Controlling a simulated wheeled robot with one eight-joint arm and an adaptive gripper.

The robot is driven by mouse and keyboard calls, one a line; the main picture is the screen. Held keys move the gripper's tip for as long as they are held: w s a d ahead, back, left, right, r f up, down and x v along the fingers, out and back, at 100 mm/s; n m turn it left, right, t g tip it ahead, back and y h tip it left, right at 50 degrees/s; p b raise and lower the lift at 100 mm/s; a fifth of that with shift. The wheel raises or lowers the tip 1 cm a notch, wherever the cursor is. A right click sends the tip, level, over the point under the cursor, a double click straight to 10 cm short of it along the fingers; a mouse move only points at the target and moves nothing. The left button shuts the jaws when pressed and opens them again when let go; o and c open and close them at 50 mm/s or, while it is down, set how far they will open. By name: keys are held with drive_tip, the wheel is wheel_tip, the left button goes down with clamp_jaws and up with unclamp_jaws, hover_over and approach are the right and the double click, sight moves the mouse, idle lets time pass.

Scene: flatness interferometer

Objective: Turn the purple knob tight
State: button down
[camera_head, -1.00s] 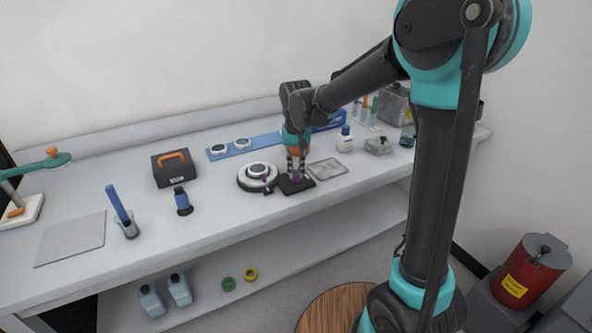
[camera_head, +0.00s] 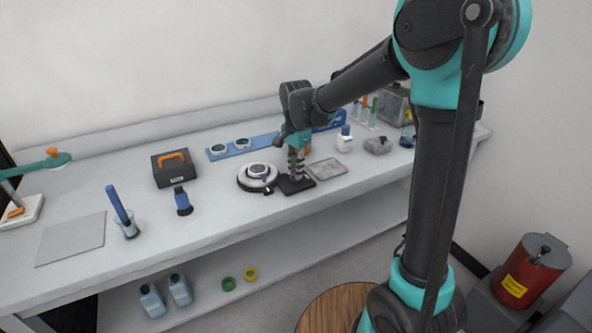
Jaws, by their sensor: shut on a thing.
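My gripper (camera_head: 297,172) points down over a small black plate (camera_head: 301,187) near the front edge of the bench. Its fingers are shut on the purple knob (camera_head: 292,177), of which only a little purple shows between and beside them. Just left of the plate sits a round white and black device (camera_head: 258,175) with a light ring on top. A small purple spot also shows on this device's right side. The fingers hide most of the knob, so I cannot tell how tight it sits.
A black box with an orange handle (camera_head: 174,168) and a blue-capped dark item (camera_head: 182,201) stand to the left. A blue tray with two round pieces (camera_head: 230,148) lies behind. A grey flat tray (camera_head: 327,168) and a white bottle (camera_head: 345,139) are close on the right.

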drive_tip(key=shift+m, duration=0.8)
drive_tip(key=c, duration=1.5)
unclamp_jaws()
drive_tip(key=shift+c, duration=0.2)
drive_tip(key=shift+r, duration=0.15)
wheel_tip(320, 180, up, 12)
